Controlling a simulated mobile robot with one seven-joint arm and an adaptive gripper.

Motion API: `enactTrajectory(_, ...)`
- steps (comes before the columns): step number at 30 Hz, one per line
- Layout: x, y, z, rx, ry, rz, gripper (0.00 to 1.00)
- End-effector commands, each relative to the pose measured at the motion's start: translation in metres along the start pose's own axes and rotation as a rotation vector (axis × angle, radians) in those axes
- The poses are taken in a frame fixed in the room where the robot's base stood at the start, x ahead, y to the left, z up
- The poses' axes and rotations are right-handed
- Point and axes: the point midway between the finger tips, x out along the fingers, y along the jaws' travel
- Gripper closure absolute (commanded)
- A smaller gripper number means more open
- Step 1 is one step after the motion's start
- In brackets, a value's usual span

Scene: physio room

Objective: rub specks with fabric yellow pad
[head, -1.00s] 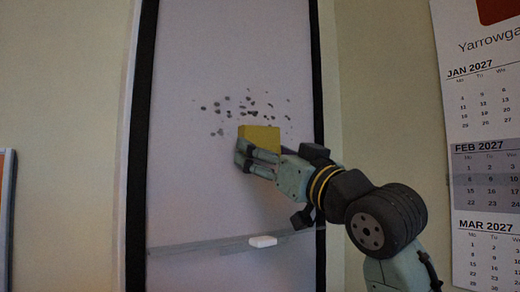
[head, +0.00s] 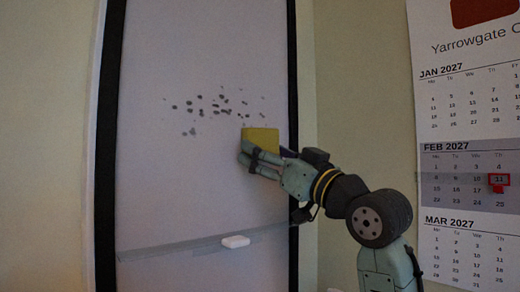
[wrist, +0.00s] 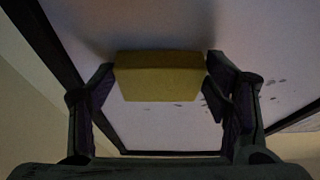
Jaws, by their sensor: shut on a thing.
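The yellow pad (head: 261,139) is held in my gripper (head: 252,157) at the right part of the white board, just below and right of the specks. In the wrist view the pad (wrist: 160,76) sits between the two fingers of my gripper (wrist: 160,85), which are shut on it. The dark specks (head: 217,105) form a scattered cluster on the upper middle of the board. A few also show in the wrist view (wrist: 271,90), right of the gripper. Whether the pad touches the board I cannot tell.
The white board (head: 185,190) has a dark frame (head: 293,60). A ledge (head: 170,247) crosses it lower down, with a white block (head: 235,241) on it. A calendar (head: 470,150) hangs on the wall at right. The board below the specks is clear.

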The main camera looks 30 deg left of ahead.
Motion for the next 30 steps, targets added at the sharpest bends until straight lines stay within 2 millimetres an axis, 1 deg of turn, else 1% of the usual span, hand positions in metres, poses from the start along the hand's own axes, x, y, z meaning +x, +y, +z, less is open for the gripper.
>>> enactTrajectory(3,0.001,0.008,0.001,0.002,-0.002,0.001,0.52)
enactTrajectory(8,0.002,0.01,0.0,0.001,-0.002,0.0,0.52)
enactTrajectory(11,0.004,0.01,-0.005,0.001,-0.002,0.001,0.52)
enactTrajectory(18,0.01,0.011,-0.025,0.001,-0.002,0.0,0.52)
enactTrajectory(21,0.011,0.01,-0.027,0.001,-0.002,0.0,0.52)
enactTrajectory(25,0.011,0.004,-0.025,0.0,-0.002,-0.001,0.52)
enactTrajectory(30,0.012,-0.013,-0.025,-0.001,-0.002,-0.003,0.52)
